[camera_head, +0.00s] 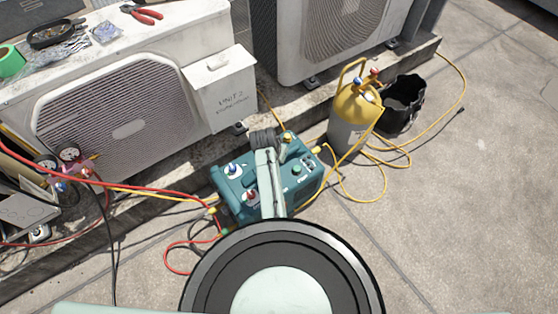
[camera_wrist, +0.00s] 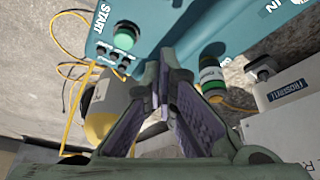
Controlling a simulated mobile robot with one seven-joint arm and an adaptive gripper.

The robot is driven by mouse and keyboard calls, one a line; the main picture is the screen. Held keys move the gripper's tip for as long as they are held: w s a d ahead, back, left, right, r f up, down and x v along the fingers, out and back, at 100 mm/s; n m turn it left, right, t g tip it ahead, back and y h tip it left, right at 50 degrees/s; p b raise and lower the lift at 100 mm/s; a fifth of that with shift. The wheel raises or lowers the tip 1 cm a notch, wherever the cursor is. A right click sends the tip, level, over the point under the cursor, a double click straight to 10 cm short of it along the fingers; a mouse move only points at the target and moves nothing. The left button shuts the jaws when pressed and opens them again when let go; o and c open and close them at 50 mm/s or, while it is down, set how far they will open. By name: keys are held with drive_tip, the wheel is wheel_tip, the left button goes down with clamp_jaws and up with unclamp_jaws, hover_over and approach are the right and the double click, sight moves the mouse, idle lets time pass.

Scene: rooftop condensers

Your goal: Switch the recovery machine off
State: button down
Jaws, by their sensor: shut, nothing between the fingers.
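The teal recovery machine (camera_head: 230,190) sits on the concrete near the picture's middle. Its top carries a blue knob (camera_head: 232,168), a red knob (camera_head: 250,196) and a green button (camera_head: 296,170). In the wrist view its panel shows a green button (camera_wrist: 123,38) by the word START, with several small black buttons (camera_wrist: 118,57) beside it. My gripper (camera_wrist: 158,82) is shut and empty, its fingertips below and right of that button in the picture. I cannot tell whether they touch the panel. A pale bar hides the middle of the machine in the head view.
A yellow and grey cylinder (camera_head: 345,120) and a black bucket (camera_head: 403,100) stand at the right. Condenser units (camera_head: 125,115) line the back. Red hose (camera_head: 130,184) and yellow hose (camera_head: 378,190) lie around the machine. Open concrete is at the right.

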drive_tip(key=v, duration=0.6)
drive_tip(key=shift+s+a+r, duration=0.2)
drive_tip(key=shift+s+r, duration=0.05)
drive_tip(key=shift+s, duration=0.15)
drive_tip(key=shift+w+r, duration=0.1)
